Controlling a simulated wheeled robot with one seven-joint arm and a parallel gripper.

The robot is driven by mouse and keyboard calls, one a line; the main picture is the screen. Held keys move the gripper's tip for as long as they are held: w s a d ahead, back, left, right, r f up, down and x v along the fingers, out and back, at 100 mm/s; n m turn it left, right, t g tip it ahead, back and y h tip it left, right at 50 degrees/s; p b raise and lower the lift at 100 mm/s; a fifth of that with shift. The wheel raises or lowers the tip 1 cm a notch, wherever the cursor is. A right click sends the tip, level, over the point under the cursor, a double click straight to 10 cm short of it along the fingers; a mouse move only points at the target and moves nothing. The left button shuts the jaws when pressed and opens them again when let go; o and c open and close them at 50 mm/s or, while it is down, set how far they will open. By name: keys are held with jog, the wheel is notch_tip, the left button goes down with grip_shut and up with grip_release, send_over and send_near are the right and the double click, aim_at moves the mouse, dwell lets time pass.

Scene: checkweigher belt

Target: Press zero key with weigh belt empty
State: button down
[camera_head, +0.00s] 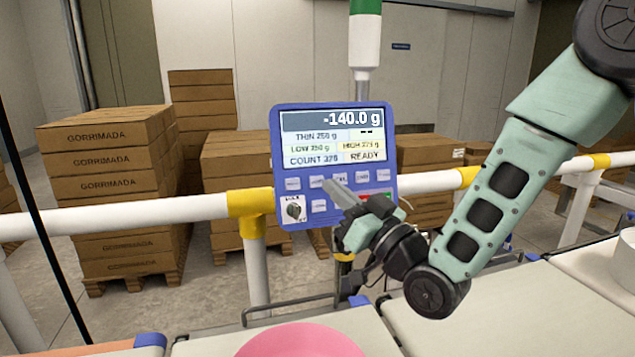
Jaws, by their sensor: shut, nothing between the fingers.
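The blue control panel (276,150) stands on the rail in the middle.
A white rail (150,214) with yellow joints crosses behind the belts. Another belt section (480,318) lies to the right, and a white round item (624,260) stands at the right edge. Stacked cartons (110,185) stand behind the rail. A dark knob (293,208) sits lower left on the panel.

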aim_at(313, 177)
jog(key=w+a+f+b, duration=0.1)
jog(key=w+f, duration=0.1)
jog(key=w, duration=0.4)
jog(key=shift+a, duration=0.15)
jog(key=shift+w, duration=0.1)
dwell(1.8)
jog(key=shift+w+a+b, duration=0.1)
jog(key=shift+w+b, duration=0.25)
jog(key=shift+b, duration=0.05)
jog(key=shift+w+f+b, duration=0.15)
jog(key=shift+w+b, duration=0.2)
jog(key=shift+w, duration=0.05)
dwell(0.5)
jog(key=shift+s, duration=0.15)
dwell(0.3)
jog(key=shift+s+r, duration=0.25)
jog(key=shift+s, duration=0.4)
